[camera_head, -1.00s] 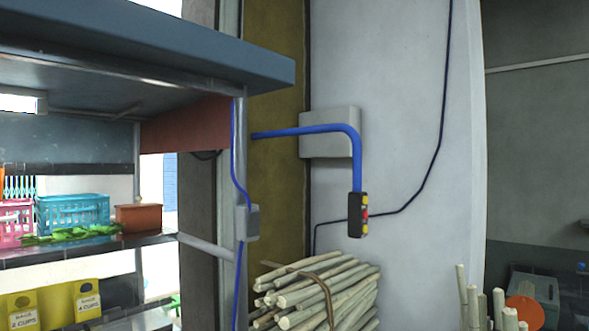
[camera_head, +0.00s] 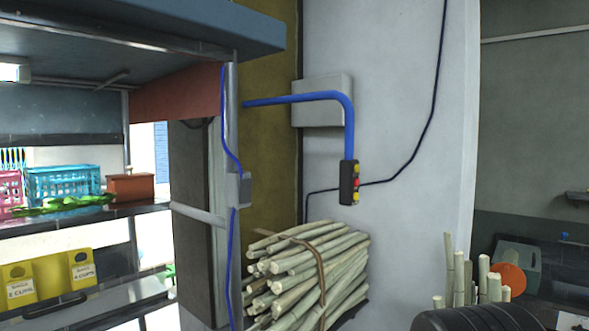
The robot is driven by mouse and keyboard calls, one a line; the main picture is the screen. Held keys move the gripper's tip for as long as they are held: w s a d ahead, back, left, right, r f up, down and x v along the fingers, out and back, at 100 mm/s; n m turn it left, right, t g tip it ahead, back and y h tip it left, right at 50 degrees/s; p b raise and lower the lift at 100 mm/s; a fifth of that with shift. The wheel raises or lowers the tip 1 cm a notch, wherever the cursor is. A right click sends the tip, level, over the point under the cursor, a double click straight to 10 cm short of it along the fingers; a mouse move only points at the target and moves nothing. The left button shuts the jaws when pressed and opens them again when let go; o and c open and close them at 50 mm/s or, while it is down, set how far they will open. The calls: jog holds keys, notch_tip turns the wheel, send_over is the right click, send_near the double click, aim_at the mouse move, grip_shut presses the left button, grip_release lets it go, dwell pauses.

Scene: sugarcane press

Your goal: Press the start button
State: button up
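A dark control box (camera_head: 348,184) hangs at the end of a blue bent pipe (camera_head: 300,98) in the middle of the head view. My gripper is not in view. A dark rounded shape shows at the bottom right edge; I cannot tell what it is.
A shelf with a blue crate (camera_head: 65,184), a brown box (camera_head: 131,187) and yellow holders (camera_head: 82,268) is at the left. More cane stalks (camera_head: 459,280) stand upright at the lower right. A grey wall box (camera_head: 321,90) is behind the pipe.

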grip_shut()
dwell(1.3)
